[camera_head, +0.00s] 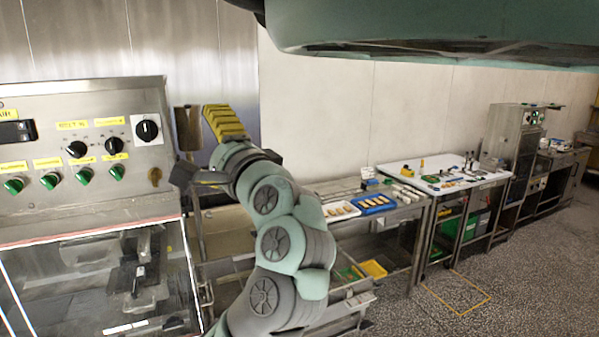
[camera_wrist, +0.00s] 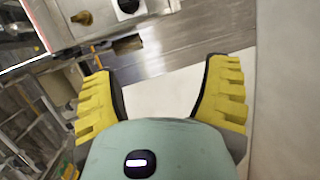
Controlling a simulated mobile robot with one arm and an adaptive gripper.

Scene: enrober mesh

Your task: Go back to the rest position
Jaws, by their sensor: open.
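My gripper (camera_head: 198,143) is raised beside the right edge of the control panel (camera_head: 88,138) in the head view. Its ribbed yellow fingers stand wide apart. In the wrist view my gripper (camera_wrist: 164,72) is open, with nothing between the fingers. Beyond the fingers are a metal wall and a pale wall. A corner of the panel with a dark knob (camera_wrist: 128,5) shows at the top of the wrist view. I cannot tell whether any part of the gripper touches the machine.
Below the panel is the machine's clear cover (camera_head: 110,275). A steel bench (camera_head: 405,212) with a white tray (camera_head: 338,211) and a blue tray (camera_head: 374,204) stands to the right. A white worktop (camera_head: 420,172) is beyond it. The speckled floor (camera_head: 520,250) at right is open.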

